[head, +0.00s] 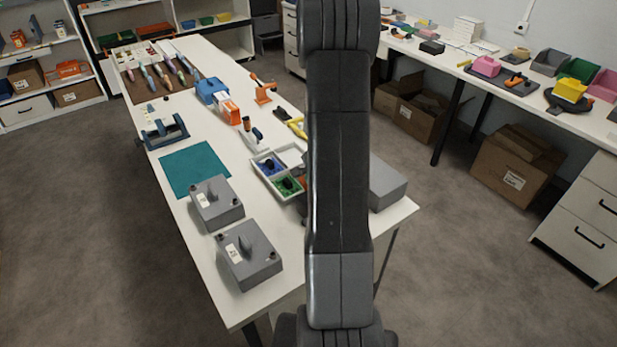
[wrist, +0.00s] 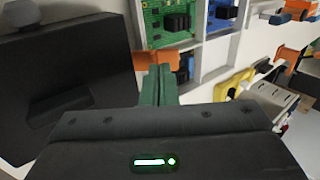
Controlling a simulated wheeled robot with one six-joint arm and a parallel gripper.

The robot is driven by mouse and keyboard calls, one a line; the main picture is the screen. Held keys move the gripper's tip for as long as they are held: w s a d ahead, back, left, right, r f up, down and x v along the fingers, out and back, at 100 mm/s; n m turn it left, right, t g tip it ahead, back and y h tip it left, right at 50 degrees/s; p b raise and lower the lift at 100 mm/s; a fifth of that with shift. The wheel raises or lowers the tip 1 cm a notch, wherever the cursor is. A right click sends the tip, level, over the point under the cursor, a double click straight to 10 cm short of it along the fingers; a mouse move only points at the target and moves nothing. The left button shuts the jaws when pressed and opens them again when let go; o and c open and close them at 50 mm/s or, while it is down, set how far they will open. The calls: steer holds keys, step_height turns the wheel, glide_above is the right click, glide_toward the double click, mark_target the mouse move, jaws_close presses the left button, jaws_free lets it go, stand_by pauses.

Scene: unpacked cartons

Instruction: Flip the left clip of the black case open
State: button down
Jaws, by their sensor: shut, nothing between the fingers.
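My gripper (wrist: 157,78) shows in the wrist view with its green fingers together and nothing between them. A large dark case-like body (wrist: 75,85) fills the left of that view, beside the fingers; it seems to be the black case. It has a rounded knob at its upper left and a raised bar on its face. An orange piece (wrist: 178,58) shows just behind the fingertips; I cannot tell whether it is a clip or whether the fingers touch it. No left clip can be made out for sure. In the head view my arm hides the gripper and most of that spot.
A teal mat (head: 194,168) lies clear.

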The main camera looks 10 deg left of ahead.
steer(key=shift+d+r, duration=0.1)
stand_by(0.3)
steer(key=v, duration=1.3)
steer(key=shift+s+r, duration=0.15)
steer(key=shift+s, duration=0.1)
steer(key=shift+d, duration=0.15)
steer(key=x, duration=1.1)
steer(key=shift+d, duration=0.1)
steer(key=shift+s+d+f+b, duration=0.1)
steer(key=shift+f+b, duration=0.25)
steer(key=shift+b, duration=0.45)
steer(key=shift+s+d+f+t+y+b, duration=0.2)
steer(key=shift+s+f+t+y+b, duration=0.15)
steer(key=shift+b, duration=0.5)
steer(key=shift+s+d+f+t+y+b, duration=0.1)
steer(key=shift+f+t+y+b, duration=0.3)
steer(key=shift+b, duration=0.8)
steer(key=shift+d+f+b, duration=0.1)
steer(key=shift+b, duration=0.45)
